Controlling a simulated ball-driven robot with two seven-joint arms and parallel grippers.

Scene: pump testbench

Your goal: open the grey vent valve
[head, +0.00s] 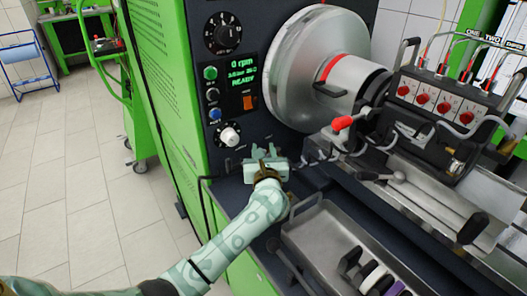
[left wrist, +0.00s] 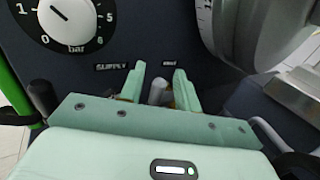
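The grey vent valve's handle (left wrist: 157,91) shows in the left wrist view as a short grey lever below the small right-hand label. My left gripper (left wrist: 159,76) is open, with one pale green finger on each side of the handle and visible gaps between. A bit of brass shows behind the right finger; the rest of the valve is hidden by the gripper. In the head view the left gripper (head: 265,152) is at the lower front of the dark panel, and it hides the valve there. My right gripper is not in view.
A black handle (left wrist: 40,96) stands left of the gripper, and a pressure gauge (left wrist: 68,14) is above it.

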